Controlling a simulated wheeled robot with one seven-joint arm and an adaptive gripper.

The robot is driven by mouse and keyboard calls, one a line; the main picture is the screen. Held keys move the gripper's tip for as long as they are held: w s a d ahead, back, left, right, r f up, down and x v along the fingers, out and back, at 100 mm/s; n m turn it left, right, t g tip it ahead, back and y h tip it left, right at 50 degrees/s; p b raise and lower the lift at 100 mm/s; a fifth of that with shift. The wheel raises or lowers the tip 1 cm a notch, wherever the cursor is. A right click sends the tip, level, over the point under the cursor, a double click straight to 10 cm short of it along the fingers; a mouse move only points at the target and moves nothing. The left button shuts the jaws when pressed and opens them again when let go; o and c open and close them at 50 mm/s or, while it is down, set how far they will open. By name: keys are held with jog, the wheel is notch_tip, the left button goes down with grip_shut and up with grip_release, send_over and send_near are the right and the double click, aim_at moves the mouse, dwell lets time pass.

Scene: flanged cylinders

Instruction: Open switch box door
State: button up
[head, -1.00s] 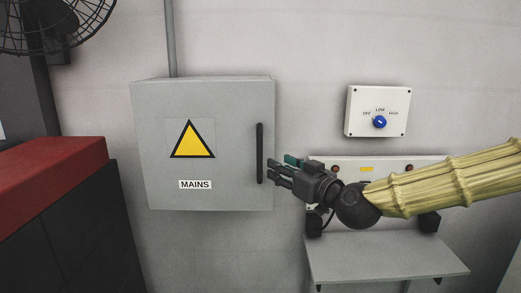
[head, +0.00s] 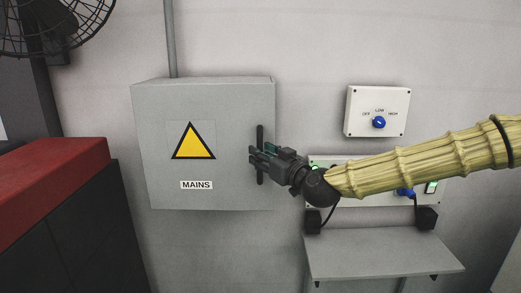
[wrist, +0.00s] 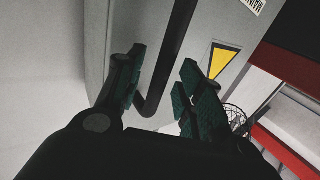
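The grey switch box (head: 160,120) marked MAINS hangs on the wall with its door shut. Its black vertical bar handle (head: 260,135) is near the door's right edge. My gripper (head: 257,160) is at the handle, fingers pointing left, and covers its lower middle part. In the wrist view the handle (wrist: 172,60) runs down between the two open, green-padded fingers (wrist: 160,95). Its bent lower end shows nearer the left finger. I cannot tell whether a finger touches it. The warning triangle (wrist: 222,60) shows beyond the right finger.
A white switch panel with a blue knob (head: 379,122) is on the wall to the right. Below it are a control panel, partly hidden by my arm, and a grey shelf (head: 385,256). A red-topped cabinet (head: 60,170) stands at left, under a fan (head: 50,20).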

jog(key=shift+x, duration=0.8)
jog(key=shift+c, duration=0.3)
grip_shut()
